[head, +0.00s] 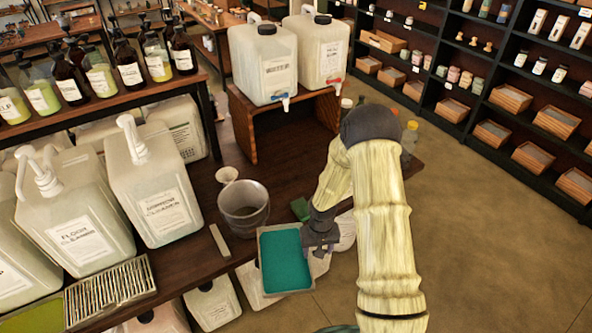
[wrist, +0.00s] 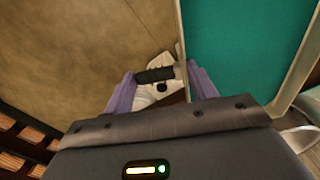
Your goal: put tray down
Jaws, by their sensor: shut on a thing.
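The tray (head: 287,292) is a shallow rectangle with a pale rim and a flat teal inside; I cannot tell whether the teal is liquid or lining. It is held roughly level at the front edge of the dark wooden table (head: 185,262), and seems to overhang it. My gripper (head: 316,243) is shut on the tray's right side in the head view. In the wrist view the tray (wrist: 308,62) fills the upper right, and its near wall runs between the purple fingers of my gripper (wrist: 162,88). The tray's underside is hidden.
A metal bucket (head: 243,207) and a small white cup (head: 227,175) stand behind the tray. A pale bar (head: 220,241) lies left of it. Large white pump jugs (head: 152,190) fill the table's left. A slatted drip tray (head: 108,293) sits front left. More white jugs (head: 213,303) stand below.

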